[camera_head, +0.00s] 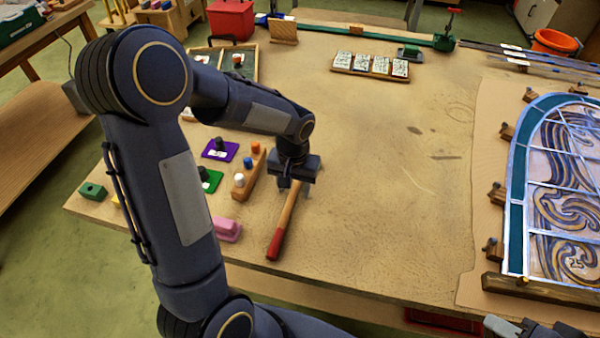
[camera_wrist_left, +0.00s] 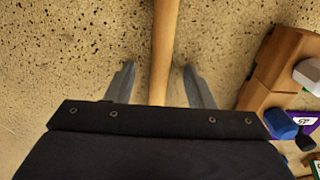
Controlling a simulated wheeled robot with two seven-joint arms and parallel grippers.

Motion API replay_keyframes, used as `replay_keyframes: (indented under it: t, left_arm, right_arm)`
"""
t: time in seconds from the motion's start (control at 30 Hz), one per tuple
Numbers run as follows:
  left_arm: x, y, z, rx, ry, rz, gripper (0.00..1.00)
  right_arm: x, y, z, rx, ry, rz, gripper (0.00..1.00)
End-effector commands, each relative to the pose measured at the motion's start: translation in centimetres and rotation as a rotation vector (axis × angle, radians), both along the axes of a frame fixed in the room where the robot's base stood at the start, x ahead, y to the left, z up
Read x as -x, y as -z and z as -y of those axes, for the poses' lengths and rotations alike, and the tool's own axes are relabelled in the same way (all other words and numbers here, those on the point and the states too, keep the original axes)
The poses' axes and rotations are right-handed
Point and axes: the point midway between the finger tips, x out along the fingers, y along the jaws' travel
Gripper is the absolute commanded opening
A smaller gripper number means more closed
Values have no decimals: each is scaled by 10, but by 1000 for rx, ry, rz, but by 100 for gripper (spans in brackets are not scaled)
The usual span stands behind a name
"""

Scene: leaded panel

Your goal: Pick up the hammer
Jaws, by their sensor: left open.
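The hammer (camera_head: 285,222) lies on the table, its wooden handle ending in a red grip that points toward the near edge. Its head is hidden behind my left gripper and arm. My left gripper (camera_head: 290,180) is right over the handle. In the left wrist view the handle (camera_wrist_left: 164,45) runs between the two spread fingers of the left gripper (camera_wrist_left: 158,85), with a gap on each side. Part of what seems to be my right arm shows at the bottom right edge of the head view, but its gripper jaws cannot be made out.
A wooden block with colored pegs (camera_head: 247,180) stands just left of the hammer; it also shows in the left wrist view (camera_wrist_left: 275,65). A pink block (camera_head: 228,229) sits near it. The leaded panel (camera_head: 565,190) lies at right. The table's middle is clear.

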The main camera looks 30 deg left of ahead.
Motion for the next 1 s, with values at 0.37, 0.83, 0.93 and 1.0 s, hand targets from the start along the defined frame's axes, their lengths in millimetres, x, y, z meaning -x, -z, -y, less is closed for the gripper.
replay_keyframes:
  t: [0.37, 0.83, 0.93, 1.0]
  left_arm:
    - [0, 0, 0, 0, 1, 0, 6]
    - [-1, -9, 0, 0, 1, 5, 0]
    - [-2, -20, 0, 1, 1, 6, 0]
    - [-2, -33, 1, 1, 1, 8, 0]
  right_arm:
    - [0, 0, 0, 0, 0, 0, 36]
    - [0, 0, 0, 0, 0, 0, 36]
    - [0, 0, 0, 0, 0, 0, 36]
    - [0, 0, 0, 0, 0, 0, 36]
